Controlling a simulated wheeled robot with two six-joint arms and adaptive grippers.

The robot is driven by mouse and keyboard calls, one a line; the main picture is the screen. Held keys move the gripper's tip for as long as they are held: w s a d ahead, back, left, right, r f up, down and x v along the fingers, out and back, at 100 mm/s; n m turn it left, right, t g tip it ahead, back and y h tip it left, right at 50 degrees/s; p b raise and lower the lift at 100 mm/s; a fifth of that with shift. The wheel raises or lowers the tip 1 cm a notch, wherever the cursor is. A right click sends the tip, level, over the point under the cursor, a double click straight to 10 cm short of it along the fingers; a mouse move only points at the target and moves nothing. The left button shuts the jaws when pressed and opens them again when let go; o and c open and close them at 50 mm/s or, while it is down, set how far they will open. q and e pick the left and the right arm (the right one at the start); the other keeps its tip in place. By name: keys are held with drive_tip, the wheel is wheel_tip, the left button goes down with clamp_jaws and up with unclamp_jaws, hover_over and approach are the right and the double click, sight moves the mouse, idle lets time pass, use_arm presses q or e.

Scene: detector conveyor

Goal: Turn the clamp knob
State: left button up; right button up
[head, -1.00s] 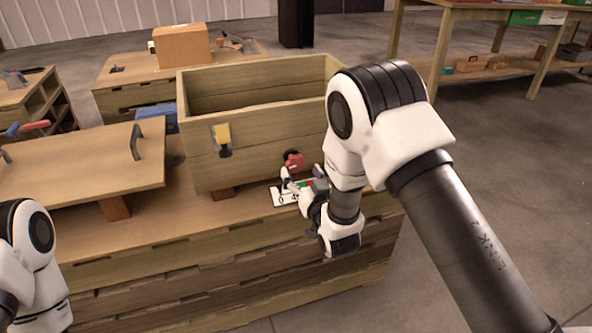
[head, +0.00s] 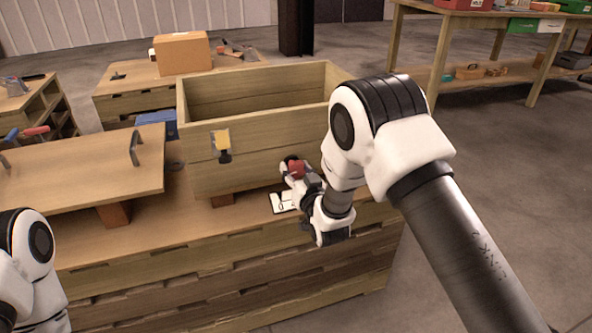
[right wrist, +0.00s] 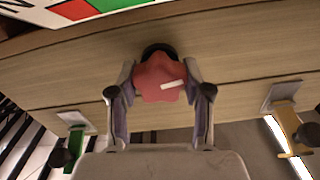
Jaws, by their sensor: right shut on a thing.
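The clamp knob is a red lobed knob (head: 297,168) with a white mark, on the front of the open wooden box (head: 275,155), near its lower right. In the right wrist view the knob (right wrist: 160,78) sits between the two fingers, on a dark round mount against the wood. My right gripper (right wrist: 160,90) is shut on the knob, a finger on each side. In the head view the gripper (head: 293,172) reaches the knob from the front right and partly hides it. My left gripper is out of view; only part of my left arm shows at the lower left.
A marked white card (head: 284,202) lies on the bench below the knob; it shows red and green in the wrist view (right wrist: 110,5). A yellow and black latch (head: 222,144) is on the box front. A wooden lid with handles (head: 85,173) lies on the left.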

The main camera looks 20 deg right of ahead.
drive_tip(key=m+p, duration=0.2)
drive_tip(key=m, duration=0.1)
drive_tip(key=shift+r+m, duration=0.15)
drive_tip(key=shift+m, duration=0.25)
drive_tip(key=m+p, duration=0.2)
drive_tip(key=m, duration=0.2)
drive_tip(key=shift+m, duration=0.3)
drive_tip(key=m+p, duration=0.2)
drive_tip(key=m, duration=0.2)
drive_tip(key=shift+m+p, duration=0.6)
drive_tip(key=shift+m, duration=1.5)
drive_tip(key=o, duration=1.2)
